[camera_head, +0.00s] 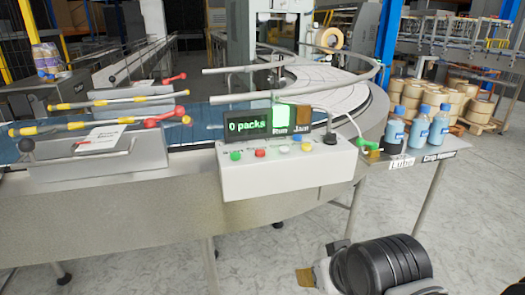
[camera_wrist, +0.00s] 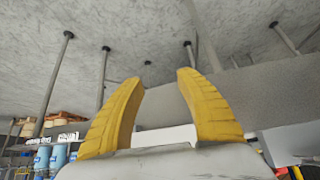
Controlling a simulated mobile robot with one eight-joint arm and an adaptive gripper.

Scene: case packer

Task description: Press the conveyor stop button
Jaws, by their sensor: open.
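A pale control box (camera_head: 290,172) is fixed at the front edge of the conveyor. My gripper's two yellow fingers (camera_wrist: 160,78) are apart and empty in the wrist view. My arm is low at the lower right in the head view, apart from the box.
Blue bottles (camera_head: 418,126) stand on a side table right of the box, near a green-handled item (camera_head: 370,145). A black knob (camera_head: 330,138) and cable sit at the box's right end. Floor in front is clear.

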